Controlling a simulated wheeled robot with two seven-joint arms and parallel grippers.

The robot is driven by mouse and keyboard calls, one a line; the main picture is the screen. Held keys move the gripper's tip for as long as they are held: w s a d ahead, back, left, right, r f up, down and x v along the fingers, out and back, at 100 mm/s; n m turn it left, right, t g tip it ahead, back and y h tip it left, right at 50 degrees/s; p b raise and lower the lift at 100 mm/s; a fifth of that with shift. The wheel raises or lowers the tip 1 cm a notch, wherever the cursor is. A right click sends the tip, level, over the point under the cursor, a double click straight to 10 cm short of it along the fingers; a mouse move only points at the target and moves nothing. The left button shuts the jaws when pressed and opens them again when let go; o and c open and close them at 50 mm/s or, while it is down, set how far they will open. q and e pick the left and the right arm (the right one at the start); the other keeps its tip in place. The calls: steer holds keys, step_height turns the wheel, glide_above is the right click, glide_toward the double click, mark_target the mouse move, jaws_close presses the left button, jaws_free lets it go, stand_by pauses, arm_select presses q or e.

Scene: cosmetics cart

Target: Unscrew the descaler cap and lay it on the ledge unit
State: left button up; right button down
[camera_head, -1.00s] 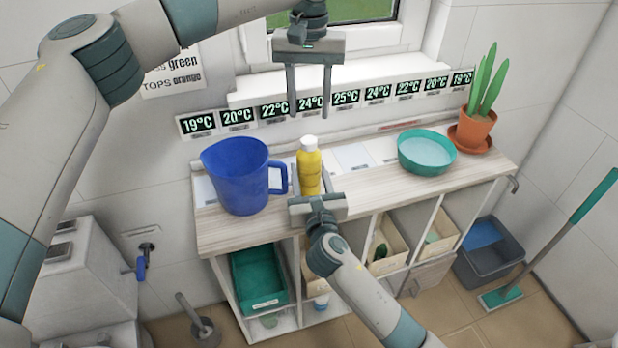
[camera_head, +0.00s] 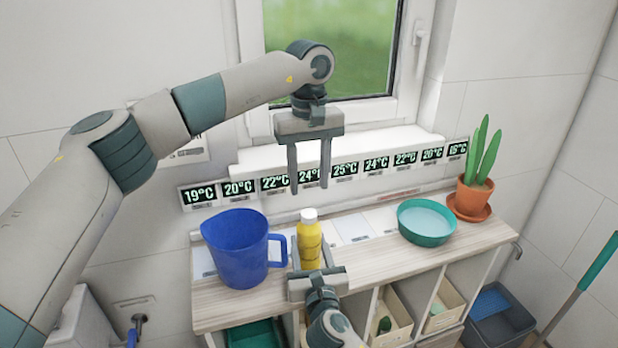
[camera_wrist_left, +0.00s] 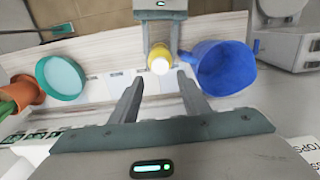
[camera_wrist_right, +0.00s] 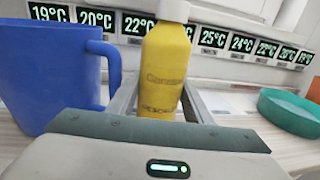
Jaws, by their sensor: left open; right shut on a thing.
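The descaler is a yellow bottle (camera_head: 308,244) with a white cap (camera_head: 309,215), upright on the ledge unit (camera_head: 370,262). The cap is on the bottle; it also shows from above in the left wrist view (camera_wrist_left: 160,65). My right gripper (camera_head: 311,262) is shut on the bottle's body from the front, and the yellow body fills the space between its fingers in the right wrist view (camera_wrist_right: 165,100). My left gripper (camera_head: 309,191) is open and empty, pointing down above the cap and apart from it.
A blue jug (camera_head: 238,250) stands just left of the bottle. A teal bowl (camera_head: 426,224) and a potted plant (camera_head: 474,190) stand to the right. A row of temperature displays (camera_head: 344,170) runs along the back below the window. Bare ledge lies between bottle and bowl.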

mark_target(309, 213)
arm_select(q)
steer(key=shift+f, duration=4)
